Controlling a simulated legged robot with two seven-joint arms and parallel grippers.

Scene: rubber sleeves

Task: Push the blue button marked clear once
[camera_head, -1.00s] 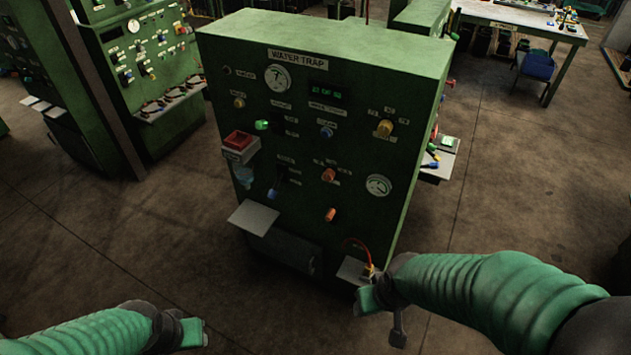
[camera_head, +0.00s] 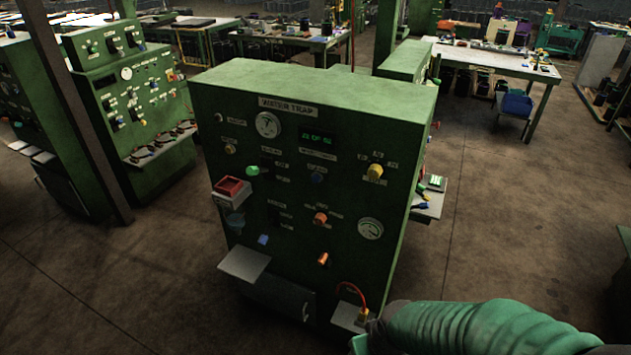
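The green control cabinet (camera_head: 320,105), labelled WATER TRAP, stands in the middle of the view with its panel facing me. A second blue part (camera_head: 263,239) is lower left on the panel. My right gripper (camera_head: 359,345) is at the bottom edge, near the cabinet's lower right corner and well below the button. It is cut off, so its opening does not show. My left gripper is out of view.
The panel also carries a red box (camera_head: 229,187), a green knob (camera_head: 253,171), a yellow knob (camera_head: 375,172) and an orange knob (camera_head: 320,218). A small shelf (camera_head: 244,263) juts out lower left. Bare floor (camera_head: 130,280) lies left of the cabinet.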

